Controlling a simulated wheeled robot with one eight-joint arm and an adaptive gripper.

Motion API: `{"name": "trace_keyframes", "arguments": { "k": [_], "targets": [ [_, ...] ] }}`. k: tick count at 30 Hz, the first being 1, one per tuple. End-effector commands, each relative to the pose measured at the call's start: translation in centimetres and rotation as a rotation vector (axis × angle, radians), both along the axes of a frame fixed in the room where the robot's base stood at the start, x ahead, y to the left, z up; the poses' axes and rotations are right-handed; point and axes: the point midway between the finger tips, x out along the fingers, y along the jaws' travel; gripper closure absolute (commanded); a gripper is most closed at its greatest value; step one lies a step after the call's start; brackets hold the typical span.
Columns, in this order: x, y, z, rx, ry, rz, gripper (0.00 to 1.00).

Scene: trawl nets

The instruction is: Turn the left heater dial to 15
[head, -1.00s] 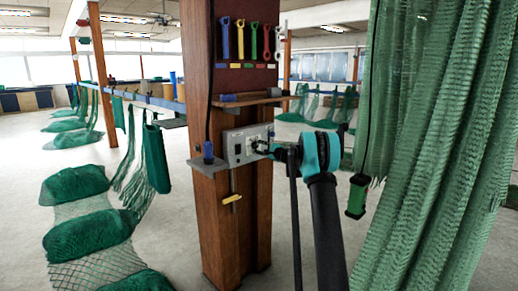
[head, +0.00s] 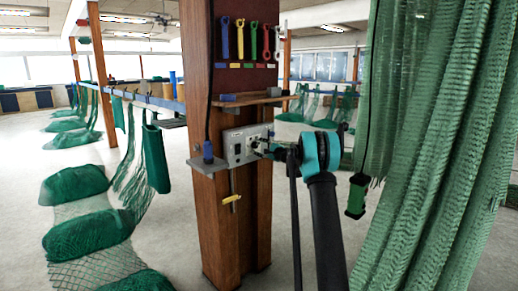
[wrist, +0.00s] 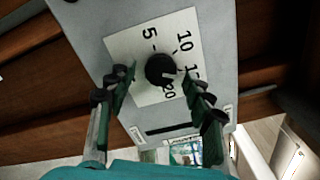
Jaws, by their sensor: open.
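The heater dial is a round black knob (wrist: 161,69) on a white scale plate (wrist: 118,45) marked 5, 10 and 20, with another number partly hidden by a finger. A small pale mark shows on the knob's lower right, but its exact reading is unclear. My gripper (wrist: 159,73) is open, with one finger on each side of the knob. Small gaps seem to show beside it; contact cannot be told. In the head view my gripper (head: 262,149) is at the grey control box (head: 236,137) on the wooden post and covers part of its face.
The wooden post (head: 221,240) carries a shelf (head: 245,101) above the box and a small grey ledge (head: 206,166) at its left. Green netting (head: 430,150) hangs close on the right. A green-handled item (head: 356,196) hangs beside my arm.

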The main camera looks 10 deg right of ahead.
Motion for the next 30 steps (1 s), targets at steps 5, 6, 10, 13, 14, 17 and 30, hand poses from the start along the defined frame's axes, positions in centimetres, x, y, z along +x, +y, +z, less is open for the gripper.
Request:
{"name": "trace_keyframes", "arguments": {
  "k": [5,6,10,13,14,17,30],
  "targets": [
    [-0.8,-0.6,0.0,0.000,0.000,-0.001,0.48],
    [-1.2,-1.0,0.0,0.000,0.000,-0.002,0.48],
    [-3.2,-2.5,0.0,0.000,0.000,-0.002,0.48],
    [-4.9,-3.8,0.0,0.000,0.000,-0.004,0.48],
    [-5.4,-4.1,0.0,0.000,0.000,-0.002,0.48],
    [-7.0,-5.2,0.0,0.000,0.001,-0.003,0.48],
    [-9.7,-7.1,0.0,0.000,0.000,0.000,0.48]
  ]
}}
